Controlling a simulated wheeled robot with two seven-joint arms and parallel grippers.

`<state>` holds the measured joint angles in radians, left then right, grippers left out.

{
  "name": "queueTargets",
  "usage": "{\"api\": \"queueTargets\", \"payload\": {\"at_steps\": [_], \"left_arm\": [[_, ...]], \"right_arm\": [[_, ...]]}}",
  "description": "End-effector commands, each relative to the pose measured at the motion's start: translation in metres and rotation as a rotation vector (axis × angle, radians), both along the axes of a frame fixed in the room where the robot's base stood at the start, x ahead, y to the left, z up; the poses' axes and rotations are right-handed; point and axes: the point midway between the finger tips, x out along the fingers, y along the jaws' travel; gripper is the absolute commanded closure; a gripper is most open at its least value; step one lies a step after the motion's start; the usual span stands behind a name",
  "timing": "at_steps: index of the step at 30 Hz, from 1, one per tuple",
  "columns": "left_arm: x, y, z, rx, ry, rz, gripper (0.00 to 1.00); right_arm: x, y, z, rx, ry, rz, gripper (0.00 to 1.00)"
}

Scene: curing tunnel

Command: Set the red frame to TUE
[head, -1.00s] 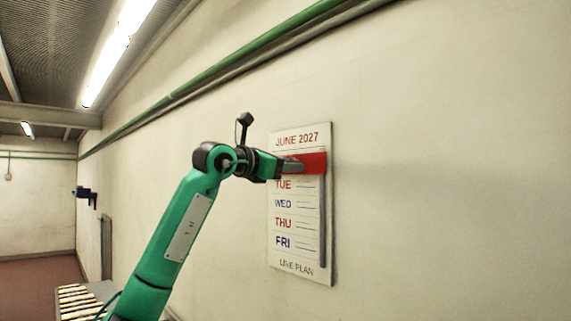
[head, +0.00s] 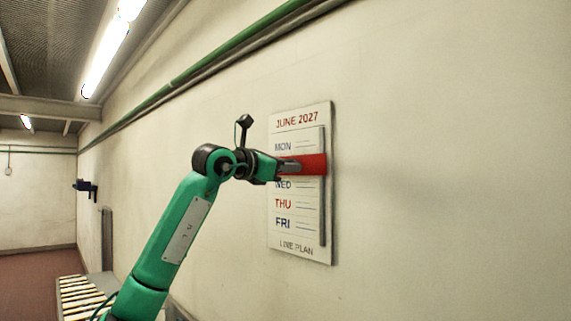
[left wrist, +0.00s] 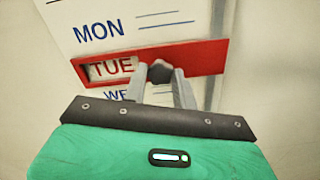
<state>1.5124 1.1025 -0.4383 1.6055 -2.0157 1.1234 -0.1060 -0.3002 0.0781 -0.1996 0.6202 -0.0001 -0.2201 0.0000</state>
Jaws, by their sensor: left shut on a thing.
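The wall calendar (head: 302,240) hangs on the wall, headed JUNE 2027, with rows MON, TUE, WED, THU and FRI. The red frame (head: 316,164) is on the vertical rail (head: 323,215) at the board's right side. In the left wrist view the red frame (left wrist: 205,58) has the word TUE (left wrist: 111,67) showing in its window, with MON above and WED partly covered below. My left gripper (head: 297,167) is shut on the frame; in the left wrist view its fingers (left wrist: 160,74) close on a dark knob at the frame's middle. My right gripper is out of view.
A conveyor with rollers (head: 82,295) stands at lower left. A green pipe (head: 215,68) runs along the wall above the calendar. A blue device (head: 86,188) is on the wall further back. The wall right of the calendar is bare.

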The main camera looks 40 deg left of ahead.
Motion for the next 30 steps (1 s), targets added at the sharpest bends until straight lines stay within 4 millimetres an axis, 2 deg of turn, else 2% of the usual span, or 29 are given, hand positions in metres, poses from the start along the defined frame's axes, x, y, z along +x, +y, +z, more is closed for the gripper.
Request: {"api": "queueTargets", "payload": {"at_steps": [5, 6, 9, 20, 23, 30], "left_arm": [[0.0, 0.0, 0.002, 0.0, -0.001, 0.0, 1.0], [0.0, 0.0, 0.002, 0.0, -0.001, 0.0, 0.66], [0.0, 0.0, 0.001, 0.0, -0.001, 0.0, 0.5], [-0.006, 0.001, 0.0, 0.0, -0.001, 0.001, 0.5], [-0.019, 0.002, -0.002, 0.001, -0.001, 0.001, 0.5], [-0.073, 0.007, -0.003, 0.001, -0.004, 0.003, 0.5]], "right_arm": [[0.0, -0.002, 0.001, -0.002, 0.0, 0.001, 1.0], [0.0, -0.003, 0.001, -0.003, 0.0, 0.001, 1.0], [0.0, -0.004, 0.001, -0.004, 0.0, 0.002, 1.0], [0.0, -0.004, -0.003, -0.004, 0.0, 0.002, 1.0], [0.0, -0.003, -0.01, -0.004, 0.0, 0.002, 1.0], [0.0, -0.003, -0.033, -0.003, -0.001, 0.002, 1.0]]}}
